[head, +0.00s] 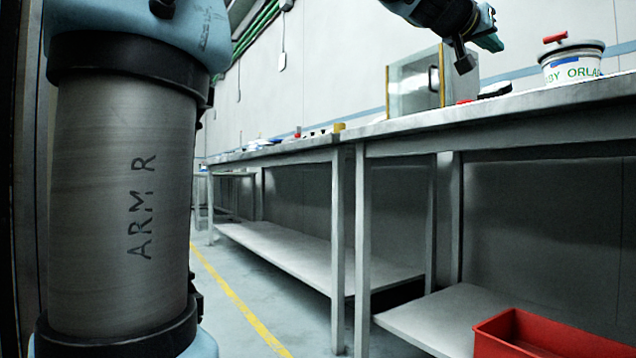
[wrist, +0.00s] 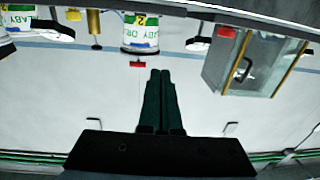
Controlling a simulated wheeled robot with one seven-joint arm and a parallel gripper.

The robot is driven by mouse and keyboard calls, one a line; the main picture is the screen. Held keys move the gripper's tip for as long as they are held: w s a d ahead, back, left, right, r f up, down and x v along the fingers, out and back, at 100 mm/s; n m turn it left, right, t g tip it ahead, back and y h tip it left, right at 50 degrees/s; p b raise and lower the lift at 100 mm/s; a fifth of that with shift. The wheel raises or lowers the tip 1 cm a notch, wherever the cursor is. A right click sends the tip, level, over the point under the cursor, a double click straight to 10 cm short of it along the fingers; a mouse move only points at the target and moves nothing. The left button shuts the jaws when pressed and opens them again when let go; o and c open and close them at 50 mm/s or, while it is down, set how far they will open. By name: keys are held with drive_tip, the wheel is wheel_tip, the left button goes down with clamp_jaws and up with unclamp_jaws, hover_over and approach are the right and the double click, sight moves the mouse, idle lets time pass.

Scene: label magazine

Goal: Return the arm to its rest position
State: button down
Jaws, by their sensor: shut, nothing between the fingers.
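My gripper (head: 491,42) is raised at the top of the head view, above the workbench and between the glass-fronted cabinet and the white tub. In the wrist view my gripper (wrist: 158,74) shows two dark green fingers side by side, shut with nothing between them. It is clear of everything on the bench. Part of my arm beyond the top edge of the head view is hidden.
The bench (head: 510,105) carries the cabinet (head: 414,83) and the white lettered tub (head: 572,65) with a red handle. The wrist view is upside down and shows the tub (wrist: 140,36) and cabinet (wrist: 252,62). A red crate (head: 545,338) sits on the lower shelf.

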drive_tip(key=w+a+f+n+y+p, duration=0.1)
drive_tip(key=w+a+f+y+p, duration=0.1)
drive_tip(key=w+a+f+p, duration=0.3)
drive_tip(key=w+a+f+n+y, duration=0.1)
drive_tip(key=w+a+f+y, duration=0.15)
drive_tip(key=f, duration=0.55)
drive_tip(key=w+a+f+n+g+y+p, duration=0.3)
drive_tip(key=a+f+y+p, duration=0.2)
drive_tip(key=a+f, duration=0.7)
drive_tip(key=s+a+f+n+g+y+p, duration=0.5)
drive_tip(key=s+a+f+p, duration=0.3)
drive_tip(key=s+a+f, duration=1)
wheel_tip(320, 180, up, 38)
drive_tip(key=a+g+p, duration=0.1)
drive_tip(key=a+p, duration=0.1)
drive_tip(key=p, duration=3.6)
drive_tip(key=shift+a+r+m, duration=0.15)
drive_tip(key=shift+m, duration=0.25)
